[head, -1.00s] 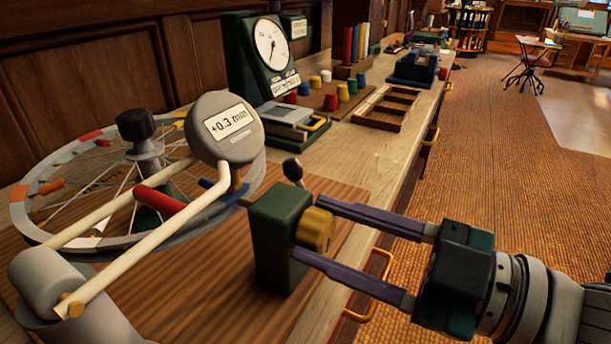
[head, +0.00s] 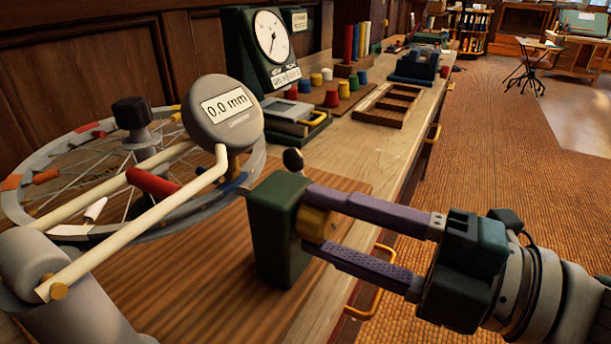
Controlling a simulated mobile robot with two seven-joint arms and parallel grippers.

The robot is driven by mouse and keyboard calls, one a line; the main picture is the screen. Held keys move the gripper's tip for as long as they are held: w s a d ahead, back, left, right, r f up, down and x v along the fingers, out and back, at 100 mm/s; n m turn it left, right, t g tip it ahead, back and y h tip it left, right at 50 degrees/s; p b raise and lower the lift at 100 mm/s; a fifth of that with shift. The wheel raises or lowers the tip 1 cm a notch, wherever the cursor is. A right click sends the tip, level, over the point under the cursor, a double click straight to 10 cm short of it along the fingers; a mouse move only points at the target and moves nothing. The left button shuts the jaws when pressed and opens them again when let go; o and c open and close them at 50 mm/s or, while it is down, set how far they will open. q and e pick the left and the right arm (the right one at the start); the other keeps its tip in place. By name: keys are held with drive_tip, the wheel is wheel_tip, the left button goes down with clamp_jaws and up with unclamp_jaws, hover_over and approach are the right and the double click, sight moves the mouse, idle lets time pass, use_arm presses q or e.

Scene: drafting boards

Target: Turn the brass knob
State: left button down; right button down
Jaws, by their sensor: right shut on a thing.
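The brass knob (head: 314,224) sits on the right face of a dark green block (head: 277,232) on the bench. My right gripper (head: 318,225) comes in from the right with its purple fingers shut on the knob, one above and one below; they cover part of it. A round grey gauge (head: 222,113) to the left reads 0.0 mm. A spoked wheel (head: 72,232) with coloured marks on its rim lies behind and below the gauge's cream rods (head: 150,225).
A dark green dial scale (head: 246,62) stands at the back. Coloured pegs on a board (head: 352,97), a wooden compartment tray (head: 378,119) and a small grey device (head: 291,112) lie farther along the bench. A brass drawer handle (head: 376,288) sticks out below the bench edge.

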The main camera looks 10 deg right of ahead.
drive_tip(key=shift+n, duration=0.7)
drive_tip(key=shift+c, duration=1.5)
unclamp_jaws()
drive_tip(key=shift+d, duration=0.1)
drive_tip(key=b+v, duration=0.1)
drive_tip(key=v, duration=0.9)
